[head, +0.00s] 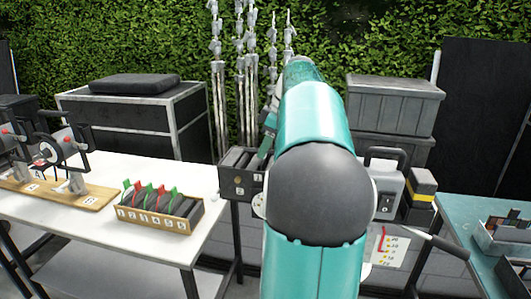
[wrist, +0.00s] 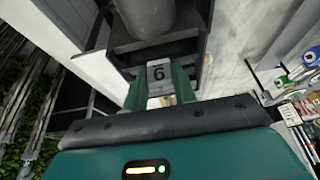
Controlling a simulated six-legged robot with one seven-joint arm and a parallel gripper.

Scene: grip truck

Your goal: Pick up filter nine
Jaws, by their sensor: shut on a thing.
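In the wrist view my gripper (wrist: 158,92) has its two green fingers closed on the sides of a pale tab (wrist: 159,73). The tab bears a black figure that reads as 6 in this picture. The view is turned, so I cannot tell whether it is a nine. The tab sits at a dark slotted case (wrist: 190,50), and I cannot tell whether the filter is clear of its slot. In the head view a dark case with numbered slots (head: 240,184) stands left of my arm. My teal arm hides much of that area.
A white table (head: 100,165) at left holds a wooden rack (head: 160,222) with red and green tabs. Wheel-like devices stand on a wooden board (head: 75,200). A grey case with a handle (head: 386,182) and a yellow-black block (head: 423,181) stand right of my arm.

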